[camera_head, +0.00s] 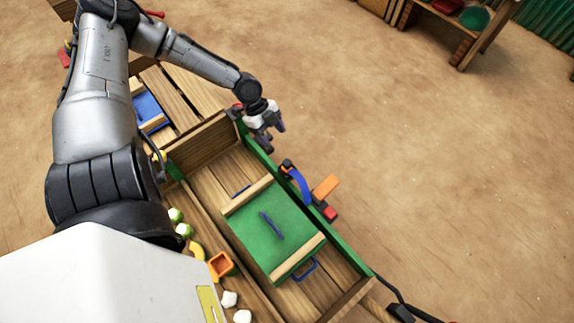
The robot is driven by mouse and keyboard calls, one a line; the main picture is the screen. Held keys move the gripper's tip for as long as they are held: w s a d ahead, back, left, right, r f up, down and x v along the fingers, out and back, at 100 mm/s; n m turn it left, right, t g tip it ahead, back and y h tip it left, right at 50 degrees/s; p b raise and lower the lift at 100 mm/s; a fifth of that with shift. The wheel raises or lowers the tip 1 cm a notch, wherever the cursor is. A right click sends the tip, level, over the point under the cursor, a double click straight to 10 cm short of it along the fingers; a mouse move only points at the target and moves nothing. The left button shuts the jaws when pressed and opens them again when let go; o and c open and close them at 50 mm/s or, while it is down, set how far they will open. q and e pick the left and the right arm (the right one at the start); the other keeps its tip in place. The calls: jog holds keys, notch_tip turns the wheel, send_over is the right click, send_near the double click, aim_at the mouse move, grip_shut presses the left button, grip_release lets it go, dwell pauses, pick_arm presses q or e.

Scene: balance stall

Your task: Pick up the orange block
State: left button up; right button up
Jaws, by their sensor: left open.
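An orange block (326,186) shows just outside the green-edged side of the wooden stall, beside a blue curved piece (298,182) and a small red piece (330,213). What supports it is not clear. My left gripper (273,138) is open and appears empty. It is above the stall's green edge, up and to the left of the orange block and apart from it. A second orange thing, an open hollow box (221,265), sits on the stall's left side. My right gripper is not in view.
A green panel with a blue handle (274,228) lies between wooden strips in the stall. Green round items (184,230), a yellow piece (197,250) and white lumps (229,299) lie near the hollow box. The sandy floor on the right is clear up to a shelf (455,30).

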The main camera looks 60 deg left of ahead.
aim_at(287, 162)
pick_arm(q)
jog(key=b+x, duration=0.3)
jog(key=x, duration=0.4)
jog(key=shift+s+b+x, duration=0.15)
jog(key=shift+b+x, duration=0.55)
jog(key=shift+x, duration=0.6)
jog(key=shift+s+b+x, duration=0.1)
jog(key=shift+b+x, duration=0.55)
jog(key=shift+x, duration=0.65)
jog(key=shift+w+d+f, duration=0.15)
jog(key=shift+d+f, duration=0.05)
jog(key=shift+f, duration=0.1)
jog(key=c, duration=1)
